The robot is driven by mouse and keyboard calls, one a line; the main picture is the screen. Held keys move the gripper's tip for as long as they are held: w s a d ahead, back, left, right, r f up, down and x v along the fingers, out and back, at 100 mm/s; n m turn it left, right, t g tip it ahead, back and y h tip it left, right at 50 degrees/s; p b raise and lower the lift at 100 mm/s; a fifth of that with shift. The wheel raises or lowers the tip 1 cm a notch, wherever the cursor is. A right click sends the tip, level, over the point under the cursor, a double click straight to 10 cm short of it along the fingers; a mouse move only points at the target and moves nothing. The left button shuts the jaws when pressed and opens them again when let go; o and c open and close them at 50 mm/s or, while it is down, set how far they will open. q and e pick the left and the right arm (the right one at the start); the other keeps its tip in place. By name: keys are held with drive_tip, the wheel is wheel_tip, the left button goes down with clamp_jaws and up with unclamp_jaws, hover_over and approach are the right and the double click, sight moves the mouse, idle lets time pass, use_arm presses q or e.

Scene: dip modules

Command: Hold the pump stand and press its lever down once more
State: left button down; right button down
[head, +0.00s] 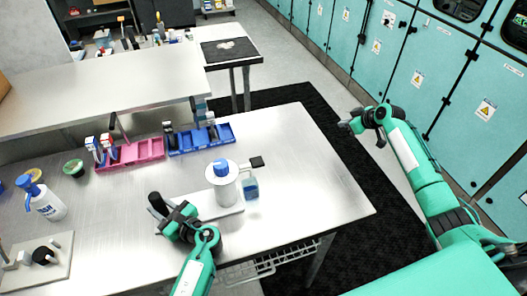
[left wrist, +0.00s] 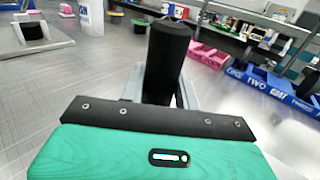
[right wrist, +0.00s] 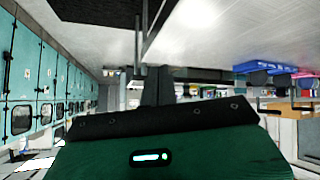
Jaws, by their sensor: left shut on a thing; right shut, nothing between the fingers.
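The pump stand has a white base plate (head: 222,214) on the steel table, with a white round body (head: 224,188) and a blue top (head: 221,168). A black lever pad (head: 257,162) sticks out to the right of the body, above a small bottle of blue liquid (head: 251,189). My left gripper (head: 172,220) is shut on the stand's black upright post (head: 155,202) at the plate's left end. The post also stands between the fingers in the left wrist view (left wrist: 168,60). My right gripper (head: 366,118) is shut and empty, away from the stand, beyond the table's right edge.
A pink bin (head: 138,153) and a blue bin (head: 200,140) stand behind the pump stand. A white pump bottle (head: 48,204) and another plate with a black knob (head: 45,262) are at the left. The table's right side is clear. Teal cabinets (head: 425,75) line the aisle.

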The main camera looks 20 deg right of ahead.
drive_tip(key=s+a+r+n+g+y, duration=0.25)
drive_tip(key=a+r+n+y, duration=0.3)
drive_tip(key=a+r, duration=0.95)
drive_tip(key=s+a+r+n+g, duration=0.4)
drive_tip(key=s+a+n+g, duration=0.2)
drive_tip(key=s+a, duration=0.3)
drive_tip(key=a, duration=0.4)
drive_tip(key=shift+n+g, duration=0.35)
drive_tip(key=shift+y, duration=0.25)
